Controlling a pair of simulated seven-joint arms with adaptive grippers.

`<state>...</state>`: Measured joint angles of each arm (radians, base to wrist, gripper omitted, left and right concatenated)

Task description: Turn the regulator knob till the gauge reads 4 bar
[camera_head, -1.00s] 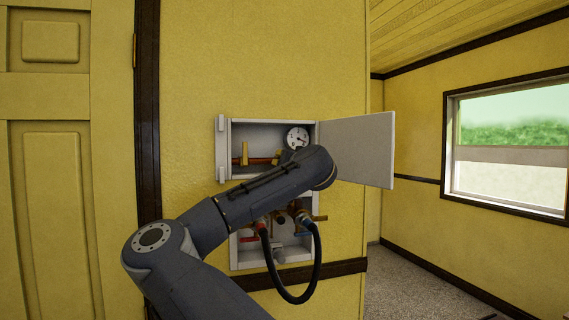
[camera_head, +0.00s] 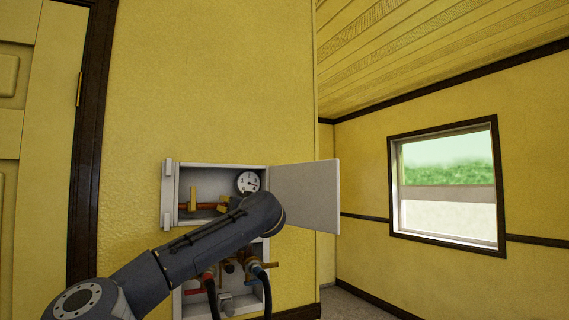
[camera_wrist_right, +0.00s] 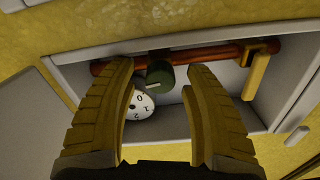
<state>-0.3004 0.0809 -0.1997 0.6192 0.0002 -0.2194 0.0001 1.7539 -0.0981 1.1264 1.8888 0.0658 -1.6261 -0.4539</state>
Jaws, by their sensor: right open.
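The regulator knob (camera_wrist_right: 160,77) is a short dark green cylinder with a pale mark, on a copper pipe in the open wall box. In the right wrist view it lies between the fingertips of my right gripper (camera_wrist_right: 157,67), which is open, with a gap on both sides. The white gauge (camera_wrist_right: 138,106) beside the knob shows 0, 1 and 2, partly hidden by a finger. The gauge also shows in the head view (camera_head: 247,182), too small to read. There, my arm hides most of the right gripper (camera_head: 224,207) and the knob. My left gripper is not in view.
The copper pipe (camera_wrist_right: 205,55) carries a yellow lever handle (camera_wrist_right: 260,75). The box door (camera_head: 307,197) stands open to the right. Below are valves with a red and a blue hose end (camera_head: 257,270). A window (camera_head: 447,190) is at right.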

